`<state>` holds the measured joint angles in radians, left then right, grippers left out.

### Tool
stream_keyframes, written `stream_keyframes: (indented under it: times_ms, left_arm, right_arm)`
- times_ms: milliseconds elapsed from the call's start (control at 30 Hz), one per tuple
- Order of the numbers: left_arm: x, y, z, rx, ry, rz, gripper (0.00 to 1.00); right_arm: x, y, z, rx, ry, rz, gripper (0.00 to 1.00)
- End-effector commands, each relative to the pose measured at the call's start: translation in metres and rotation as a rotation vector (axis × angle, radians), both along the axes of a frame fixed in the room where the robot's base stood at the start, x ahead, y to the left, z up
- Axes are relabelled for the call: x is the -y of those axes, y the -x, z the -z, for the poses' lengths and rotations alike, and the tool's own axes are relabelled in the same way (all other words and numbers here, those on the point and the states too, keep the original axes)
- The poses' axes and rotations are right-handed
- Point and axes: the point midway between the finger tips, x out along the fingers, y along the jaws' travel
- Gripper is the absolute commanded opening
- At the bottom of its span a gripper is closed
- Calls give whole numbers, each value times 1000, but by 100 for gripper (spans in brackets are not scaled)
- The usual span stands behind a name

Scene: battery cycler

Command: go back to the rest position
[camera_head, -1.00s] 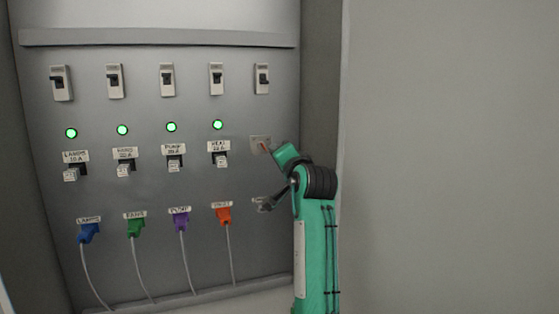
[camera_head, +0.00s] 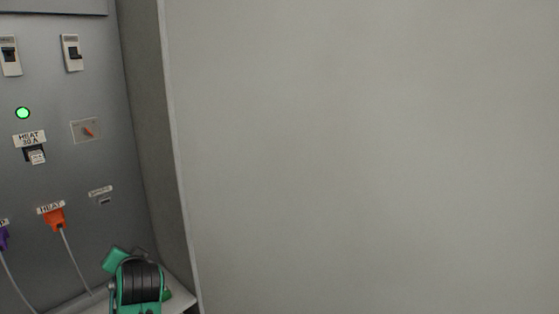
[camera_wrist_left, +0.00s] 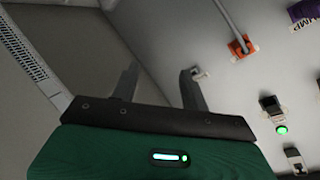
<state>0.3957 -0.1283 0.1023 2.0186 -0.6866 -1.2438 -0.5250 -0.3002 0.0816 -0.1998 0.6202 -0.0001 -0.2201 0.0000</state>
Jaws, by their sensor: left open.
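My left gripper (camera_wrist_left: 160,70) is open in the left wrist view, with nothing between its two dark fingers. In the head view only the green and black part of an arm (camera_head: 138,285) shows at the bottom, below the panel's small empty-looking socket (camera_head: 104,199); its fingers are hidden there. The grey panel (camera_head: 75,235) fills the left side of the head view. My right gripper is not in view.
The panel has an orange HEAT plug (camera_head: 54,218), a lit green lamp (camera_head: 22,113), switches (camera_head: 74,53) and a plate with an orange pointer (camera_head: 87,131). A ledge (camera_head: 180,296) runs along its foot. A bare pale wall (camera_head: 370,150) fills the right.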

Motion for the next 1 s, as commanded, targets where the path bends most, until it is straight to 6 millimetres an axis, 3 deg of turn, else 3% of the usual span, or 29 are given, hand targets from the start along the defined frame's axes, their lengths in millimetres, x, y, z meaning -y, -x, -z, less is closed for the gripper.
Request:
stream_keyframes:
  times_ms: [33, 200, 367, 500, 700, 1000]
  left_arm:
    - [3, 14, 24, -27, 29, 12, 45]
    - [22, 60, 92, -104, 156, 55, 45]
    - [43, 113, 148, -194, 279, 89, 45]
    - [64, 167, 190, -288, 392, 112, 45]
    - [94, 247, 232, -431, 547, 128, 45]
    - [124, 332, 256, -592, 698, 128, 45]
  right_arm:
    - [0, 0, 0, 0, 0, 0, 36]
    - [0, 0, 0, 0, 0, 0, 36]
    - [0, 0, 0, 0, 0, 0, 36]
    - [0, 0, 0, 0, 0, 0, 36]
    - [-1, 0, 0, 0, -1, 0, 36]
    - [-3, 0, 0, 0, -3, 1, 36]
